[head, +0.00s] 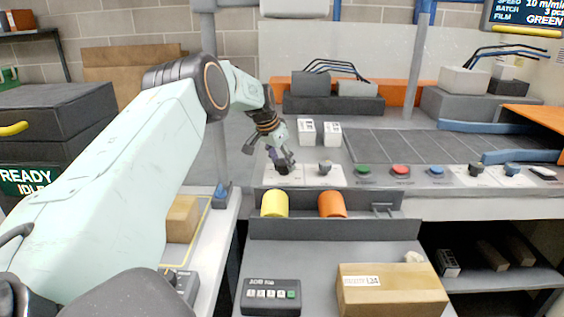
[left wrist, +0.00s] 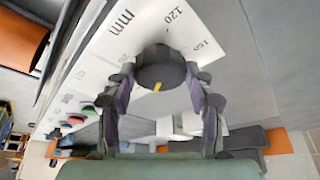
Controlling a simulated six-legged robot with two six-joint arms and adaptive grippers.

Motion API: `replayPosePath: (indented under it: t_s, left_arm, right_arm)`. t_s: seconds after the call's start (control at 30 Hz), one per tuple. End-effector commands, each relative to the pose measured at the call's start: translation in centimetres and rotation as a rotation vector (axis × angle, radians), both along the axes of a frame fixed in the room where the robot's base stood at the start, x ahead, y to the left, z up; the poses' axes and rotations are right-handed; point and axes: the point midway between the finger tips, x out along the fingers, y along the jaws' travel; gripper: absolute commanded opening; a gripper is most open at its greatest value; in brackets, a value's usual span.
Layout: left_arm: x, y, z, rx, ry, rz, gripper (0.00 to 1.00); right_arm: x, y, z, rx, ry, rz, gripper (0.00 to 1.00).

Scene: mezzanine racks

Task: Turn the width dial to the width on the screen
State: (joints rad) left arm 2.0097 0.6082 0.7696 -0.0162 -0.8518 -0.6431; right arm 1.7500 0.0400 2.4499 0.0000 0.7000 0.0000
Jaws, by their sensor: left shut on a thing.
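The width dial (left wrist: 160,68) is a dark round knob on a white plate (left wrist: 105,45) printed with "mm", "120" and what looks like "160". A yellow mark shows on the knob's near edge, at the bottom in the left wrist view. My left gripper (left wrist: 160,84) is shut on the dial, one finger on each side. In the head view my left gripper (head: 281,160) reaches down to the dial at the left end of the control row. The screen (head: 524,14) is cut off at the top right; speed, batch and film lines show, no width line. My right gripper is out of view.
A second knob (head: 325,168) sits close right of the dial, then green (head: 363,170), red (head: 400,171) and blue (head: 437,171) buttons and more knobs. Yellow (head: 275,204) and orange (head: 332,205) rolls lie below. A cardboard box (head: 391,296) stands in front.

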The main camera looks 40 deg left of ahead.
Motion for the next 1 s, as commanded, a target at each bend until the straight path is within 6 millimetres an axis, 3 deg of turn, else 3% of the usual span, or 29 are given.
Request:
replayPosePath:
  t_s: [0.43,0.47,0.5,0.7,1.0]
  left_arm:
    - [0.18,-0.09,0.08,0.002,-0.006,-0.037,0.22]
    - [0.18,-0.09,0.08,0.002,-0.006,-0.037,0.56]
    - [0.17,-0.08,0.07,0.002,-0.006,-0.036,0.59]
    - [0.1,-0.06,0.04,0.0,-0.004,-0.035,0.76]
    - [0.04,-0.03,0.08,0.0,-0.003,-0.036,0.76]
  right_arm:
    - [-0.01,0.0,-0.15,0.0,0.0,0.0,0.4]
    - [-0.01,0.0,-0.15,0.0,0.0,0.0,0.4]
    - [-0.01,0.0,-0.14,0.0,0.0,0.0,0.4]
    - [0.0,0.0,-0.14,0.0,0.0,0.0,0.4]
    - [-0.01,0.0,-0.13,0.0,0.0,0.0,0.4]
